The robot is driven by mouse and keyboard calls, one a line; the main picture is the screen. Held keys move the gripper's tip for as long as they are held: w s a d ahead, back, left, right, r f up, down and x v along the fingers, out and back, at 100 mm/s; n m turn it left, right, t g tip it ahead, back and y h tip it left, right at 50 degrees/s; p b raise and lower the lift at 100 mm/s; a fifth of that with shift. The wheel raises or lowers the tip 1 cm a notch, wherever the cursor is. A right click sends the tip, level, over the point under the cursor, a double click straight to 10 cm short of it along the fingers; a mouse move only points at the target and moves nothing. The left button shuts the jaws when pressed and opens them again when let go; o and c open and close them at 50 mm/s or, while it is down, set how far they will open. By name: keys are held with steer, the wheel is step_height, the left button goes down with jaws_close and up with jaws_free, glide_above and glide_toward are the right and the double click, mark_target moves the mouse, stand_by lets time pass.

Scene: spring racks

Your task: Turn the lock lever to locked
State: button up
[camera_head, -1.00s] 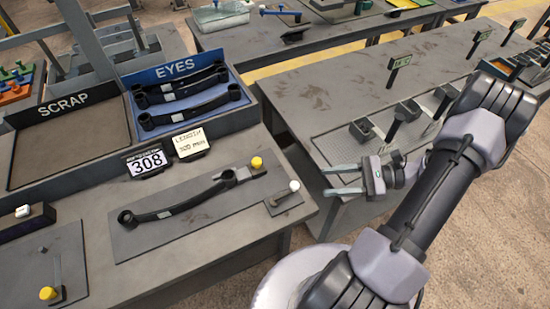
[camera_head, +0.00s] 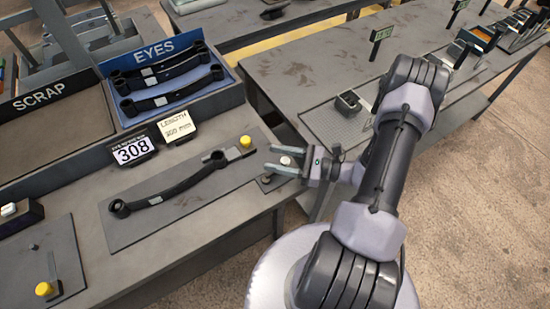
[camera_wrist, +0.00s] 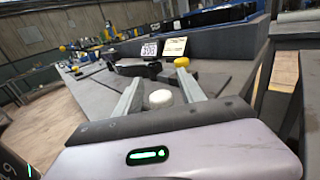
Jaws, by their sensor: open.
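A small lever with a white knob (camera_head: 285,160) stands on a small plate near the front right edge of the grey bench; it looks like the lock lever. In the wrist view the white knob (camera_wrist: 161,98) shows between my two fingers. My gripper (camera_head: 268,159) is open and empty, its fingers on either side of the knob; I cannot tell whether they touch it. A black leaf spring (camera_head: 170,190) with eyes at both ends lies on the bench plate, with a yellow knob (camera_head: 245,142) by its right end.
A display reading 308 (camera_head: 133,150) and a length sign (camera_head: 177,128) stand behind the spring. The EYES bin (camera_head: 225,88) holds black springs, and the SCRAP tray (camera_head: 60,140) is beside it. Another yellow-knobbed lever (camera_head: 44,289) is at lower left. A second bench (camera_head: 310,75) is at right.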

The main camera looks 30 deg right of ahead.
steer(key=shift+w+a, duration=0.25)
jaws_close()
stand_by(1.4)
